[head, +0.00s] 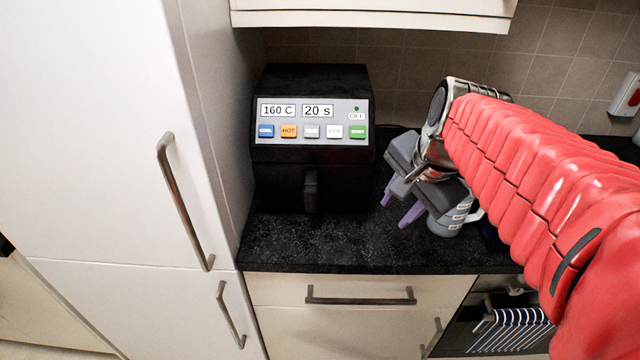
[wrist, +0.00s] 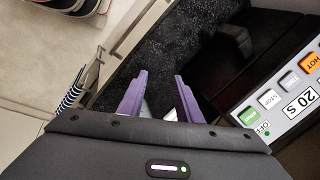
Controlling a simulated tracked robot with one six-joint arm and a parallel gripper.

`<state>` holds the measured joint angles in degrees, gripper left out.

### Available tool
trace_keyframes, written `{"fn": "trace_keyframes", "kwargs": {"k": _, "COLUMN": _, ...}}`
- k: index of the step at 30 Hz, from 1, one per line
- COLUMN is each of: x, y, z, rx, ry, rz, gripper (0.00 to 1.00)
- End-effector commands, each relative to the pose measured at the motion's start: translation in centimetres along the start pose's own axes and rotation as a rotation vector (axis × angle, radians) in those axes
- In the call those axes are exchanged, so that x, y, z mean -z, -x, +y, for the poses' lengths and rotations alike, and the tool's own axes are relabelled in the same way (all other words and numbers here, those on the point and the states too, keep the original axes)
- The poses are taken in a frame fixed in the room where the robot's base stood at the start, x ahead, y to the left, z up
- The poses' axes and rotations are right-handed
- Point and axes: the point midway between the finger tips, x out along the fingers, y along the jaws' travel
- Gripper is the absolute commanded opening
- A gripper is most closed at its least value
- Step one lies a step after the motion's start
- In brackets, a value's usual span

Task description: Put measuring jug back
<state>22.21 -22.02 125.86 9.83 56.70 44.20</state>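The measuring jug (head: 444,229) stands on the dark worktop, right of the black machine. It is greyish with printed markings and a pale handle on its right; my gripper hides its upper part. My gripper (head: 393,214) is above the worktop between the machine and the jug, its purple fingers pointing down and left. In the wrist view my gripper (wrist: 160,74) has its fingers apart with only dark worktop between the tips. A pale sliver shows between the finger bases there; I cannot tell whether it is the jug.
The black machine (head: 312,180) with a button panel stands close left of my gripper. A tall white cupboard (head: 100,130) is at the left, a wall cupboard (head: 370,14) above. A striped towel (head: 515,325) hangs below the worktop. Worktop (head: 310,245) in front of the machine is clear.

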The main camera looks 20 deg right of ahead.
Motion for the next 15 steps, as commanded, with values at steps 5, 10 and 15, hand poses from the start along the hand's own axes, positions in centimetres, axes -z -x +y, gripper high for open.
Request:
{"fn": "trace_keyframes", "kwargs": {"k": 5, "x": -5.4, "y": 0.5, "z": 0.9, "rx": 0.024, "ry": 0.427, "rz": 0.027, "gripper": 0.32}}
{"fn": "trace_keyframes", "kwargs": {"k": 10, "x": -9.6, "y": 0.6, "z": 2.4, "rx": 0.048, "ry": 0.825, "rz": 0.062, "gripper": 0.32}}
{"fn": "trace_keyframes", "kwargs": {"k": 15, "x": -12.2, "y": 0.4, "z": 3.8, "rx": 0.065, "ry": 1.128, "rz": 0.094, "gripper": 0.32}}
